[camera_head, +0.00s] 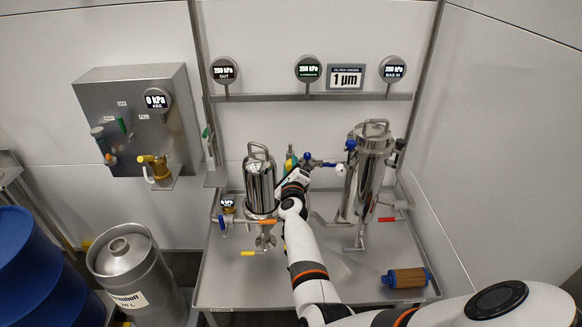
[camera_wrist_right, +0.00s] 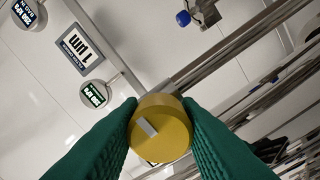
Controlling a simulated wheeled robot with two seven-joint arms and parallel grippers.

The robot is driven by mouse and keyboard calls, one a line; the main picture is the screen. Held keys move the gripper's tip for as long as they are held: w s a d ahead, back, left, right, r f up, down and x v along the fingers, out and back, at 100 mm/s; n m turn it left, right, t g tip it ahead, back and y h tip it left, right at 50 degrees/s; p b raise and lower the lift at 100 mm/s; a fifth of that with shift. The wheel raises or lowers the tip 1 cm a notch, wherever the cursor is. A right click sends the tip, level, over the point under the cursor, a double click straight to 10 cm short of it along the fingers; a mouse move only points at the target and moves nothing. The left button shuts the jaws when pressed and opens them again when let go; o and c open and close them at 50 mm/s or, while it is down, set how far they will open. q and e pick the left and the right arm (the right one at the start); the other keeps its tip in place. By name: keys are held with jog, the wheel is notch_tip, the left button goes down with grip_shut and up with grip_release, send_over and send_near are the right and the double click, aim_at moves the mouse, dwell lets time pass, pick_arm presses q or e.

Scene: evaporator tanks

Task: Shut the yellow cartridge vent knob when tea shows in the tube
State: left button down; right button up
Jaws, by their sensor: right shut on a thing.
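My right gripper (camera_head: 291,162) reaches in between the two steel housings, close beside the left one (camera_head: 260,183). In the right wrist view its green fingers (camera_wrist_right: 161,124) are shut on the round yellow knob (camera_wrist_right: 165,128), one finger on each side. A pale grey bar mark on the knob's face lies at a slant. In the head view the knob is mostly hidden by the gripper and wrist. I cannot make out any tea in a tube. My left gripper is not in view.
The taller steel housing (camera_head: 370,172) stands to the right, with a red handle (camera_head: 387,219) low beside it. A filter cartridge (camera_head: 406,278) lies at the steel table's right front. A keg (camera_head: 130,262) and blue drum (camera_head: 40,270) stand left. Gauges (camera_head: 308,69) line the rail above.

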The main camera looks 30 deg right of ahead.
jog(key=n+p, duration=0.1)
jog(key=n, duration=0.3)
jog(key=shift+r, duration=0.2)
jog(key=n+p, duration=0.1)
jog(key=n, duration=0.4)
jog(key=shift+d+r+p, duration=0.1)
jog(key=shift+p, duration=0.2)
jog(key=n+p, duration=0.1)
jog(key=n, duration=0.3)
jog(key=shift+w, duration=0.1)
jog(key=shift+n+p, duration=0.5)
jog(key=shift+n, duration=1.6)
jog(key=shift+r+n, duration=0.1)
jog(key=shift+n, duration=0.2)
jog(key=o, duration=0.7)
jog(key=shift+o, duration=1.4)
jog(key=shift+w+f, duration=0.1)
jog(key=shift+f, duration=0.15)
